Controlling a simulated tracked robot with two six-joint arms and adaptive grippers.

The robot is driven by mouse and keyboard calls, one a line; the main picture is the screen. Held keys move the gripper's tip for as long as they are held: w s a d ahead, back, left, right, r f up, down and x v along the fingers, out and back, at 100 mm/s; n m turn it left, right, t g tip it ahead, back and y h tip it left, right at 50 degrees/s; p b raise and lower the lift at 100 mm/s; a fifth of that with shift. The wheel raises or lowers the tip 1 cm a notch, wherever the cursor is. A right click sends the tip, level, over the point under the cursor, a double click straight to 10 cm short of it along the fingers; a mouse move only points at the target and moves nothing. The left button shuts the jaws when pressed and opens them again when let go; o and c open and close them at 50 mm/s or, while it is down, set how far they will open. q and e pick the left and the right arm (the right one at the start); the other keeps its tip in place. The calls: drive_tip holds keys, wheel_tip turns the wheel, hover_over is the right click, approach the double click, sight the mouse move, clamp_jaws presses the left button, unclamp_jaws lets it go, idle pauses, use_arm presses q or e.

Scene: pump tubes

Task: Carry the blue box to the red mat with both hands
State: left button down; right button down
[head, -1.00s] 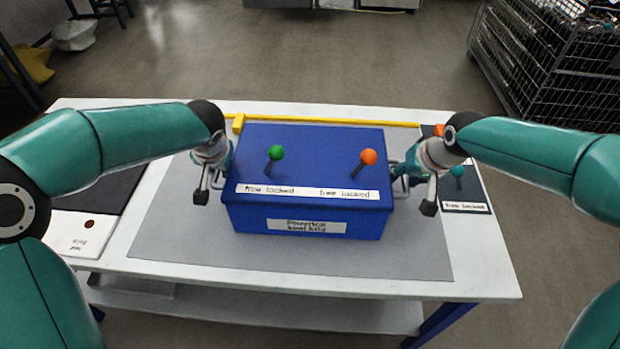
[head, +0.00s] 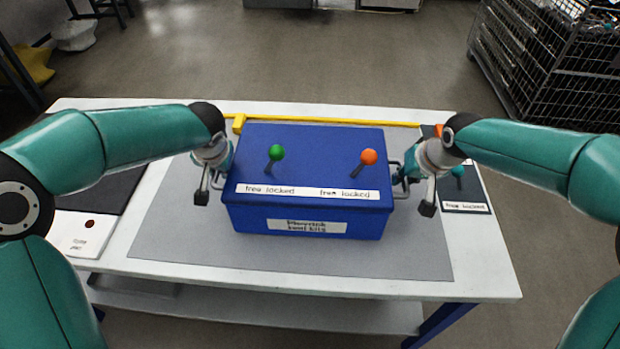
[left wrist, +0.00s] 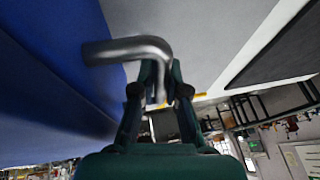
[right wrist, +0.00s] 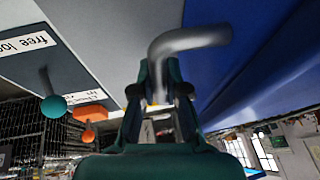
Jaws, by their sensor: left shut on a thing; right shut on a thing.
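The blue box (head: 305,210) stands on the grey mat on the white table, with a green-topped lever (head: 276,154) and an orange-topped lever (head: 368,158) on its lid. My left gripper (left wrist: 158,82) is shut on the metal handle (left wrist: 128,48) at the box's left side. My right gripper (right wrist: 158,82) is shut on the metal handle (right wrist: 190,38) at its right side. In the head view, the arms partly hide both grips. No red mat can be made out in these views.
The grey mat (head: 180,235) lies bare in front of the box. A yellow bar (head: 320,121) runs behind it. A dark panel with a teal-topped lever (head: 458,171) lies to the right, and a white panel with a red dot (head: 89,223) to the left. A wire cage (head: 550,70) stands beyond the table.

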use_arm(q)
drive_tip(key=shift+r, duration=0.2)
use_arm(e)
drive_tip(key=shift+w+r, duration=0.1)
drive_tip(key=shift+r, duration=0.1)
